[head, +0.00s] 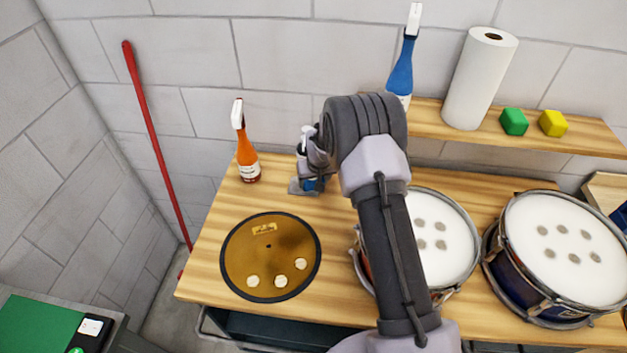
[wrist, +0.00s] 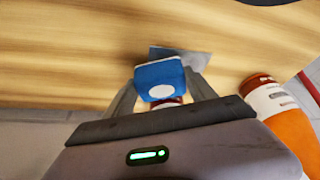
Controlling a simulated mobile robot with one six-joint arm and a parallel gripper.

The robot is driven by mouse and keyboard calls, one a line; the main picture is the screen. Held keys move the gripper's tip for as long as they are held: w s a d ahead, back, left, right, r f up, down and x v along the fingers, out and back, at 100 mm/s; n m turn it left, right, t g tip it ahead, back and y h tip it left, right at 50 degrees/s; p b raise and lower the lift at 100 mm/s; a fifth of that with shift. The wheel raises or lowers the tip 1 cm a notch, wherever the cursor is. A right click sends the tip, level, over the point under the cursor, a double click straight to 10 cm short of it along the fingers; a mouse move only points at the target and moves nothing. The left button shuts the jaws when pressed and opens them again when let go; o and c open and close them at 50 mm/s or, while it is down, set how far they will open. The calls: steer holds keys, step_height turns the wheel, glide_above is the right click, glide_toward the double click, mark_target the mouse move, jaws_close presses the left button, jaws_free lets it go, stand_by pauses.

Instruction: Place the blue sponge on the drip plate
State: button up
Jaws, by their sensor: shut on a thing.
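The blue sponge (wrist: 158,78) is a small block with a white round spot, held between my fingers in the wrist view. In the head view the sponge (head: 312,185) shows low under my gripper (head: 311,176), partly hidden by it. My gripper (wrist: 160,92) is shut on the sponge. The drip plate (wrist: 197,60) looks like the small grey square plate on the bench; the sponge covers part of it in the wrist view. In the head view the plate (head: 296,189) shows just beside and below the sponge. I cannot tell if they touch.
An orange spray bottle (head: 246,155) stands close left of my gripper. A golden disc (head: 270,245) with a dark rim and 3 pale pieces lies front left. Drums (head: 440,235) stand right. The shelf (head: 430,112) holds a paper roll, a blue bottle, and green and yellow blocks.

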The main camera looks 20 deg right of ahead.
steer(key=shift+s+f, duration=0.1)
steer(key=shift+s, duration=0.05)
steer(key=o, duration=1.3)
